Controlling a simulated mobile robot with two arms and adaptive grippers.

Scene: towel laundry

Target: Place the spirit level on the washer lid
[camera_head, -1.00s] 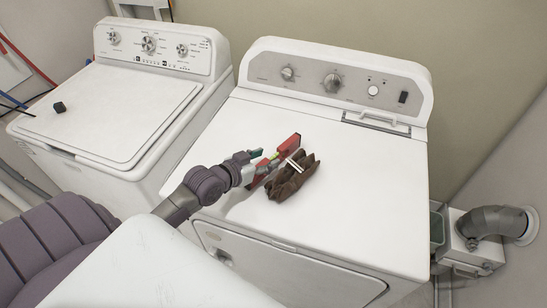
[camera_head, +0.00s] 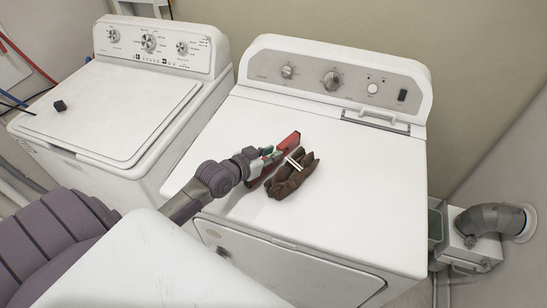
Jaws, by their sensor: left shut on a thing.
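The red spirit level (camera_head: 289,142) lies on top of the right-hand machine, the dryer, slanting from lower left to upper right. My left gripper (camera_head: 268,153) is shut on its middle and hides part of it. The washer lid (camera_head: 110,110) is the flat white top of the left-hand machine, and it is closed. My right gripper is not in view.
Brown gloves (camera_head: 292,177) lie right beside the level, with a thin pale two-bar thing (camera_head: 296,162) by them. A small black block (camera_head: 60,106) sits at the washer lid's left side; the rest of the lid is clear. The dryer's control panel (camera_head: 335,82) rises behind.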

